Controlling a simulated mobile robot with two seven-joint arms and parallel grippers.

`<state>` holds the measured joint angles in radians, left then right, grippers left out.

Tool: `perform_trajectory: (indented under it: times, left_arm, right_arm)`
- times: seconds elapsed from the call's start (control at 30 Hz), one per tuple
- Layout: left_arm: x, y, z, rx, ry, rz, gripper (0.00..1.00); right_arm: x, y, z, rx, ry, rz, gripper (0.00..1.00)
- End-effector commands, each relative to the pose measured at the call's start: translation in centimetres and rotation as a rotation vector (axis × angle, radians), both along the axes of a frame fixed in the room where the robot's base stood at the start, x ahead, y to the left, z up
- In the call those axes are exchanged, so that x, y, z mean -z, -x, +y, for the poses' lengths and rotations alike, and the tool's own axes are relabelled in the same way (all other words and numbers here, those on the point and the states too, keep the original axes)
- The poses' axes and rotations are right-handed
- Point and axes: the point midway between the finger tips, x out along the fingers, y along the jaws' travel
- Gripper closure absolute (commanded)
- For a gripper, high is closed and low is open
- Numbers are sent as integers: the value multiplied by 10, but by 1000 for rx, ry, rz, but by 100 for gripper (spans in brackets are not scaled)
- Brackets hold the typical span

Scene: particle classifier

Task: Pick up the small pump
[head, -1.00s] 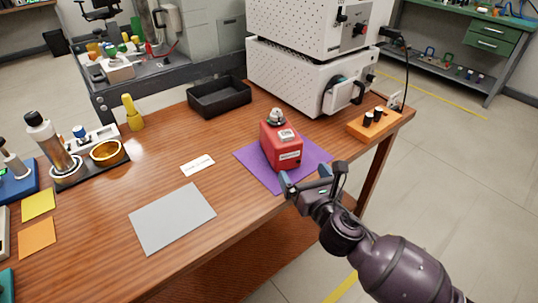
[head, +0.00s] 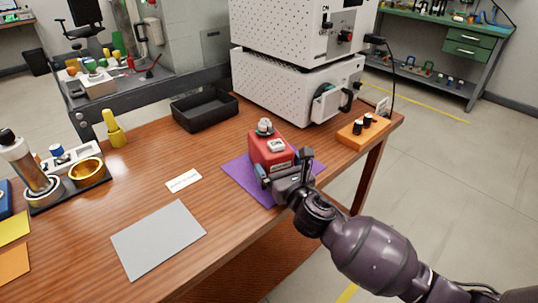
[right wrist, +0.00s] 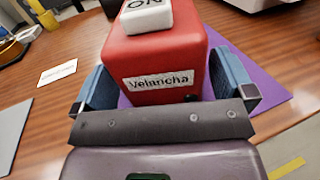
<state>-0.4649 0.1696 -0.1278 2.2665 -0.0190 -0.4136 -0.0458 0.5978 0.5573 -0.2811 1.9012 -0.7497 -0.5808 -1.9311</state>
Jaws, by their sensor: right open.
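The small pump is a red box (head: 268,148) with a grey-white top fitting and a white ON switch; it stands on a purple mat (head: 236,170). In the right wrist view the pump (right wrist: 150,60) shows a "Velancha" label. My right gripper (head: 284,176) is at the pump's near side, open, with one blue-padded finger on each side of the pump's lower body. In the right wrist view the gripper (right wrist: 165,95) shows a gap by the left finger; the right finger is close to the pump. My left gripper is not in view.
A black tray (head: 204,111) and a white perforated machine (head: 285,85) stand behind the pump. An orange block (head: 352,138) with black knobs is at the right. A grey sheet (head: 158,240) and a white label card (head: 183,180) lie left on the wooden table.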

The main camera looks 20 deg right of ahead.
Motion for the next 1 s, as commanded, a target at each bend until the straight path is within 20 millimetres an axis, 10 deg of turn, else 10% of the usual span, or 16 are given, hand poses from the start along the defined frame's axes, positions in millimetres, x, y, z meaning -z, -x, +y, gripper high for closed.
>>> perform_trajectory:
  times: [0.53, 1.0]
  left_arm:
    - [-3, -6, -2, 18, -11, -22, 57]
    - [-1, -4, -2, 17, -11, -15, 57]
  right_arm:
    - [1, -29, 1, 0, -1, 2, 0]
    - [-1, -29, 1, -1, -1, -2, 70]
